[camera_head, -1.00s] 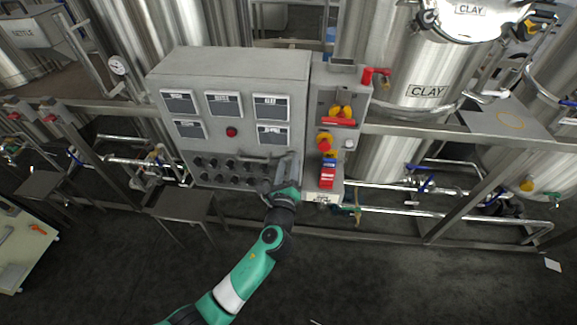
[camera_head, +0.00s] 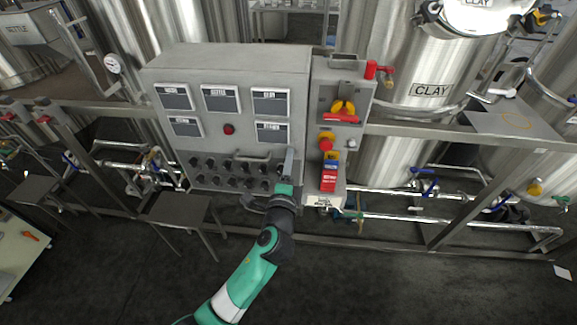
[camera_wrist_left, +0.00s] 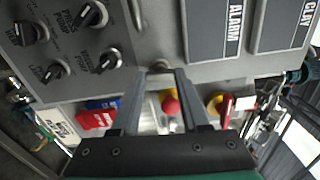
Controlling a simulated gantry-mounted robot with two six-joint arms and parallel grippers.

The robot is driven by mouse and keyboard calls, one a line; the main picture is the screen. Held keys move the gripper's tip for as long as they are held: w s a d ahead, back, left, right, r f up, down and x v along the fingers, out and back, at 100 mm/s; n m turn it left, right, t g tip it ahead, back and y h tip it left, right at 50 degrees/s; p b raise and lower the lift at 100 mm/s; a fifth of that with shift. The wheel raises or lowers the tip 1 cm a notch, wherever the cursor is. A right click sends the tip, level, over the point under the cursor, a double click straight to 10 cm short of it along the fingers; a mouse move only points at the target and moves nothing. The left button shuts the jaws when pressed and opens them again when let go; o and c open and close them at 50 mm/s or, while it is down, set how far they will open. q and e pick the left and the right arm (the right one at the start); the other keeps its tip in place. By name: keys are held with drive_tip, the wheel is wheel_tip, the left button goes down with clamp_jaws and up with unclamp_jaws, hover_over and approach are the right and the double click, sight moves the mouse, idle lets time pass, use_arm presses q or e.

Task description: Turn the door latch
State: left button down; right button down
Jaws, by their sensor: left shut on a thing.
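The grey control cabinet (camera_head: 225,65) stands in the middle of the head view. Its door latch (camera_wrist_left: 160,67) is a small metal piece near the door's edge, seen in the left wrist view between my fingertips. My left gripper (camera_head: 290,153) is at the lower right of the cabinet front, with its arm coming up from below. The left wrist view shows the two fingers of the left gripper (camera_wrist_left: 160,73) shut on the latch, one on each side. The gripper hides the latch in the head view. My right gripper is not in view.
Several black knobs (camera_head: 232,168) sit left of my gripper. A side box to the right carries a red-and-yellow switch (camera_head: 343,110), a red button (camera_head: 326,144) and red and blue plugs (camera_head: 329,180). Steel tanks stand behind. The dark floor in front is clear.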

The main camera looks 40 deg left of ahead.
use_arm(q)
drive_tip(key=shift+n, duration=0.6)
drive_tip(key=shift+c, duration=2)
unclamp_jaws()
drive_tip(key=p+v, duration=0.1)
drive_tip(key=v, duration=1)
drive_tip(key=shift+s+d+p, duration=0.15)
drive_tip(key=shift+s+p, duration=0.15)
drive_tip(key=shift+p, duration=0.05)
